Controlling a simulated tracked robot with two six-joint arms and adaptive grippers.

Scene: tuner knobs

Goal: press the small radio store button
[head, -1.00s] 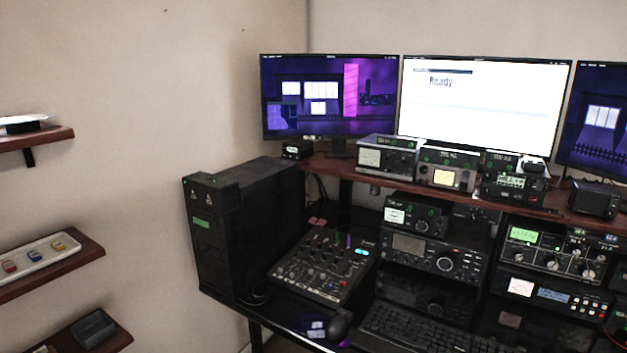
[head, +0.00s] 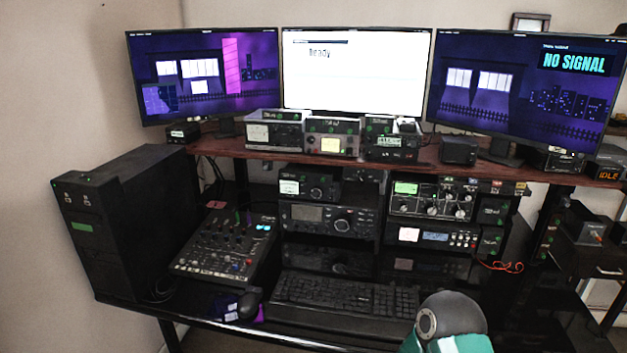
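A small black radio (head: 309,186) with a pale lit display and a knob stands on the desk's equipment stack, above a larger radio (head: 328,219) with a grey screen and a big round knob. I cannot be sure that this is the small radio of the task. Its buttons are too small to read, so I cannot pick out a store button. Neither of my grippers is in view. A rounded dark grey and teal part shows at the bottom right, but no gripper fingers are visible.
A mixer (head: 226,247), a keyboard (head: 345,293) and a mouse (head: 248,304) lie on the desk. A black computer tower (head: 130,220) stands at left. More radios line the wooden shelf (head: 232,147) under three monitors. A rack unit with a green display (head: 406,188) is at right.

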